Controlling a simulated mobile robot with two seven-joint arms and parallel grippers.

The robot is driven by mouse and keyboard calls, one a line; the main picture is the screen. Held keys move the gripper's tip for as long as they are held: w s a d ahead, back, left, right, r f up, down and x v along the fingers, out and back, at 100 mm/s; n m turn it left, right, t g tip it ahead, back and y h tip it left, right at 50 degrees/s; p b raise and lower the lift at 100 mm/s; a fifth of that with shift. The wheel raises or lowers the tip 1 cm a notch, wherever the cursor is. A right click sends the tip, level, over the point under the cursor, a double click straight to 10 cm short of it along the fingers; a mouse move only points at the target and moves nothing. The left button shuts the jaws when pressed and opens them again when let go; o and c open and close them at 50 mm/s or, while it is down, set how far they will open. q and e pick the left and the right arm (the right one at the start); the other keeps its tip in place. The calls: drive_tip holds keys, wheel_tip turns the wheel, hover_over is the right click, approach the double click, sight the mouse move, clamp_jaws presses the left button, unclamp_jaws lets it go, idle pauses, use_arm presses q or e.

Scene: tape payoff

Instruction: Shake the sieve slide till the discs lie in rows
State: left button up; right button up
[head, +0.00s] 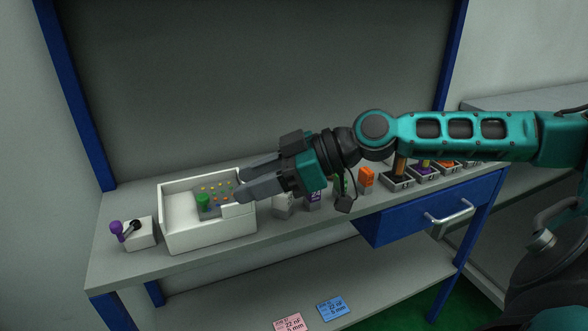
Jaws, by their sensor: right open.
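A white open box (207,234) stands on the grey bench. Inside it, towards the right, is a grey plate with several small coloured discs (214,187), which I take for the sieve slide. A green knob (203,201) stands up in the box near the plate. I cannot tell how well the discs line up in rows. My right gripper (240,183) reaches in from the right, its fingers apart, one above and one at the box's right end. Nothing shows between them. They hide part of the plate's right side. My left gripper is not in view.
A small white block with a purple-knobbed lever (117,228) stands left of the box. Under my right arm are a purple labelled block (314,198), an orange block (366,177) and dark bins (397,182). A blue drawer (430,212) hangs below. Pink and blue cards (333,309) lie lower down.

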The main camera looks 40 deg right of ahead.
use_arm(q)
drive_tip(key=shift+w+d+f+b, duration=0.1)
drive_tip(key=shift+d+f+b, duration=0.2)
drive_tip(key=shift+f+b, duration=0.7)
use_arm(e)
drive_tip(key=v, duration=0.6)
drive_tip(key=shift+s+d, duration=0.15)
drive_tip(key=shift+d, duration=0.05)
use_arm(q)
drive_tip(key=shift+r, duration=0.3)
use_arm(e)
drive_tip(key=shift+r, duration=0.15)
